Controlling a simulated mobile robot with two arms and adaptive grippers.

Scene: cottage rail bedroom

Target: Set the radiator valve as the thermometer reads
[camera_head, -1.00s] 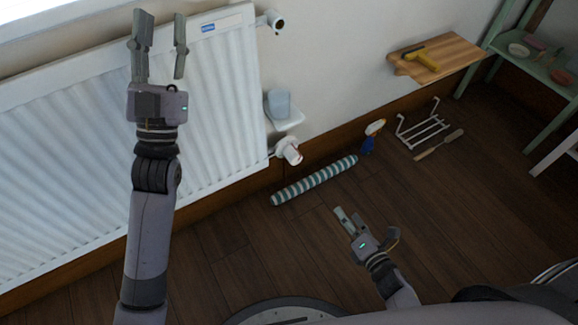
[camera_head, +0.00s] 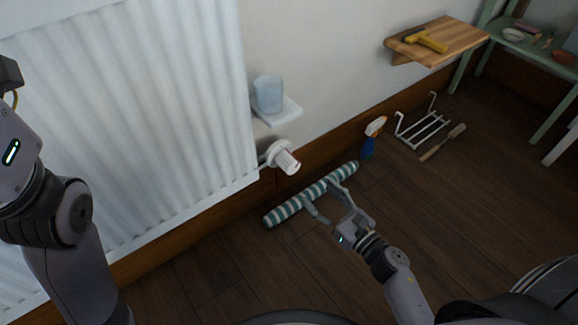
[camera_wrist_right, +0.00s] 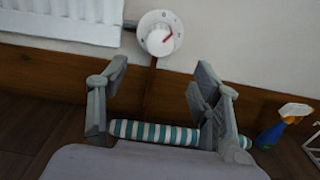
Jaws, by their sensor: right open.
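The white radiator valve (camera_head: 285,157) sticks out beside the lower right corner of the white radiator (camera_head: 150,110). I cannot make out a thermometer.
A green-and-white striped roll (camera_head: 283,212) lies along the wall below the valve. A small white shelf (camera_head: 287,113) above the valve holds a bluish cup (camera_head: 268,93). A spray bottle (camera_head: 373,135), a white rack (camera_head: 422,130) and a brush (camera_head: 442,143) are to the right.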

